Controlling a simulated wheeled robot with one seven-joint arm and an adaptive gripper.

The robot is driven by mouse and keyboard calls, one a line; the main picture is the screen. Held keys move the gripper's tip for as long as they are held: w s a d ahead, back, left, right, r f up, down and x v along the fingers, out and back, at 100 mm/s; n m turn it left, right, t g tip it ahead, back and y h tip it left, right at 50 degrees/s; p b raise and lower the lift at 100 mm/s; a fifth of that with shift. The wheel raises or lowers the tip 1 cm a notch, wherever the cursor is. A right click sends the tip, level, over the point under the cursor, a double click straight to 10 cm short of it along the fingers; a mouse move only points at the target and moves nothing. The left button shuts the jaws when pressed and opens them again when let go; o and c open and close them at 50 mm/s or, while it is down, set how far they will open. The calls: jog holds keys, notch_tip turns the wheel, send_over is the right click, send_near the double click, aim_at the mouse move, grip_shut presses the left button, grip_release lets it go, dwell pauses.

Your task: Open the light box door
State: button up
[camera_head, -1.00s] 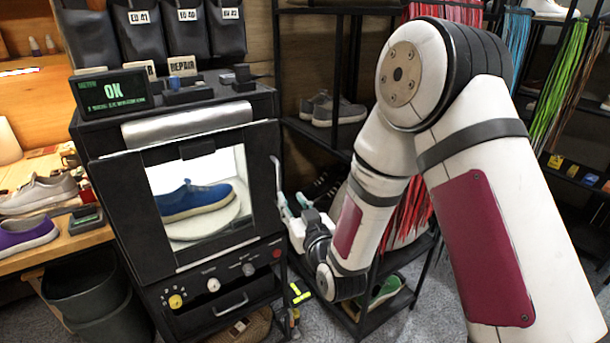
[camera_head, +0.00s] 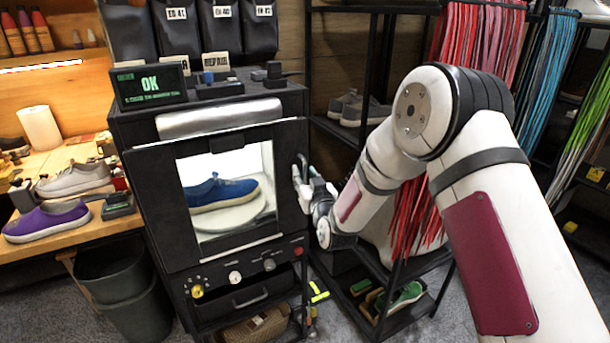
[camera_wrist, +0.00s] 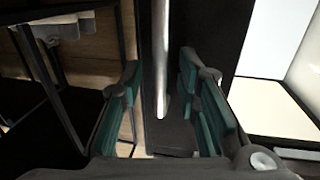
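The light box (camera_head: 215,130) is a black cabinet with a windowed front door (camera_head: 160,210). The door looks shut, and a blue sneaker (camera_head: 222,190) shows on a white round stand behind the window. The door's upright handle (camera_head: 304,163) is at its right edge. My gripper (camera_head: 304,188) is at the handle's lower part. In the wrist view, my gripper (camera_wrist: 163,105) is open, with its green-padded fingers on either side of the silver handle (camera_wrist: 160,75). Gaps show between the handle and both pads.
A black shoe rack (camera_head: 385,250) with laces and shoes stands right of the box, close to my arm. A workbench (camera_head: 80,237) with shoes is at the left, above a dark bin (camera_head: 115,285). Control knobs (camera_head: 235,277) sit below the door.

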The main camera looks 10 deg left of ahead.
jog(key=shift+w+a, duration=0.1)
jog(key=shift+w, duration=0.15)
grip_shut()
jog(key=shift+s, duration=0.1)
